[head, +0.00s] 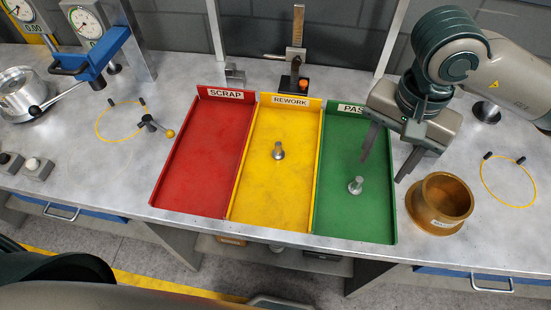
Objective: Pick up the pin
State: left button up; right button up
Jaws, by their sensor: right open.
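One metal pin (279,151) stands in the yellow REWORK tray (275,205). Another metal pin (355,185) stands in the green PASS tray (340,225). My right gripper (383,170) is open and empty, with its fingers pointing down over the right side of the green tray. Its fingertips are above and to the right of the pin in the green tray, apart from it. My left gripper is not in view; only a dark arm part shows at the lower left.
A red SCRAP tray (190,180) lies left of the yellow one and looks empty. A brass pot (440,204) stands right of the green tray, close to my right gripper. Gauges (85,25) and a blue clamp (95,62) stand at the back left. A height gauge (295,60) stands behind the trays.

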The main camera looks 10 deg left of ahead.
aim_at(278, 153)
jog(key=k, duration=1.75)
